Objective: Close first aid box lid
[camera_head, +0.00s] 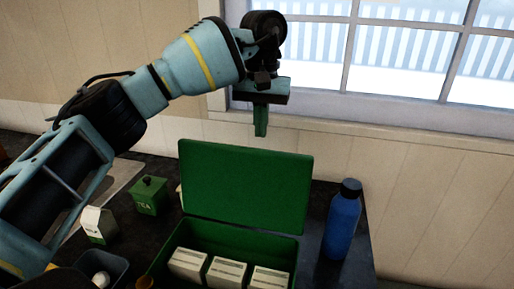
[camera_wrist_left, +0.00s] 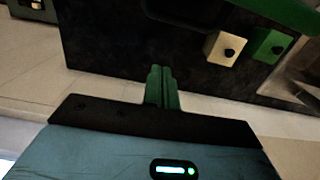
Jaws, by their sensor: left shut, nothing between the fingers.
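The green first aid box (camera_head: 228,238) stands on the dark counter in the head view, with several white packs (camera_head: 226,271) inside. Its lid (camera_head: 246,186) is open and stands up at the back of the box. My left gripper (camera_head: 261,131) is shut and empty, pointing down above and behind the lid's top edge, apart from it. In the left wrist view its green fingers (camera_wrist_left: 161,88) are together, with the counter's edge beyond them. A bit of green at the top right of that view (camera_wrist_left: 282,10) may be the lid. My right gripper is not in view.
A blue bottle (camera_head: 342,220) stands right of the box. A green tea tin (camera_head: 149,195) and a white carton (camera_head: 98,224) stand to the left, with a dark bin (camera_head: 113,264) in front. The wall and window (camera_head: 400,50) are behind.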

